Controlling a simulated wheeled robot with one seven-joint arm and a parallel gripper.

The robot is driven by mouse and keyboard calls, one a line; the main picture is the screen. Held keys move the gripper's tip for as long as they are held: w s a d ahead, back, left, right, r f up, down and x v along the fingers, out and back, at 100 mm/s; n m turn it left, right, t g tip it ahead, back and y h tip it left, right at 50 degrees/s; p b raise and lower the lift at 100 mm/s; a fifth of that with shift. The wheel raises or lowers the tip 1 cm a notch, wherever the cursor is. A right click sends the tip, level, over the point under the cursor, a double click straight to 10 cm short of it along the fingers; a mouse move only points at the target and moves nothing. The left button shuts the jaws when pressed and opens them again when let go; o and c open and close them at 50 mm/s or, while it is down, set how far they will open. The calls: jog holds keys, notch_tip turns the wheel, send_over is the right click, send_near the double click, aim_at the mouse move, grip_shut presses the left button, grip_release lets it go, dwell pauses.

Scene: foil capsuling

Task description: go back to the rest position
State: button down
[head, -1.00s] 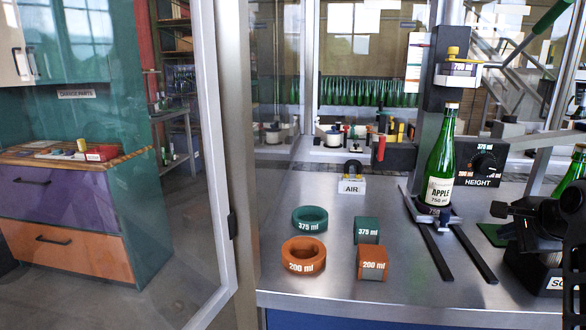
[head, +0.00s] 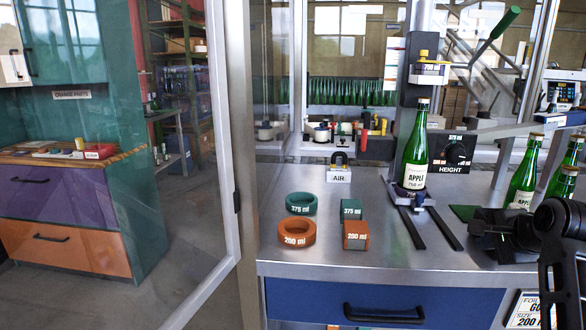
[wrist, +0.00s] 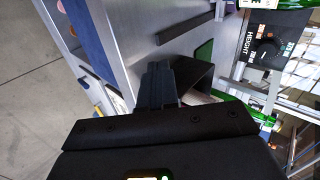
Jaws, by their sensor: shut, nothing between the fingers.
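My gripper shows in the wrist view (wrist: 158,84) with its two dark fingers together and nothing between them. It points over the steel bench, close to a black block-like fixture. A green bottle labelled APPLE 750 ml (head: 415,152) stands upright in the capsuling station, below the yellow-marked head (head: 430,72).
On the bench (head: 330,240) are green 375 ml and orange 200 ml rings (head: 296,232) and blocks (head: 356,235). An AIR valve (head: 339,173) stands behind them. More green bottles (head: 521,180) stand at right. A glass door frame (head: 222,130) is at left.

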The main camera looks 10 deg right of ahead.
jog(key=s+a+f+n, duration=0.4)
jog(key=s+a+f, duration=0.35)
jog(key=f, duration=0.45)
jog(key=s+a+f+n+t, duration=0.1)
jog(key=s+a+f+n, duration=0.2)
jog(key=s+a, duration=0.25)
jog(key=s+a+f+n+t, duration=0.1)
jog(key=s+a+f+n, duration=0.2)
jog(key=s, duration=0.4)
jog(key=s+a+r+n+t+y, duration=0.1)
jog(key=s+a+r+n, duration=0.2)
jog(key=s, duration=0.5)
jog(key=s+a+r+n+t, duration=0.1)
jog(key=s+a+r+n, duration=0.3)
jog(key=s, duration=0.5)
jog(key=s+a+r+n+t+y, duration=0.1)
jog(key=s+a+r+n, duration=0.2)
jog(key=s+a+r, duration=0.2)
jog(key=s, duration=0.3)
jog(key=shift+s+r+t+y, duration=0.25)
jog(key=shift+r+t+y, duration=0.05)
jog(key=shift+r, duration=0.05)
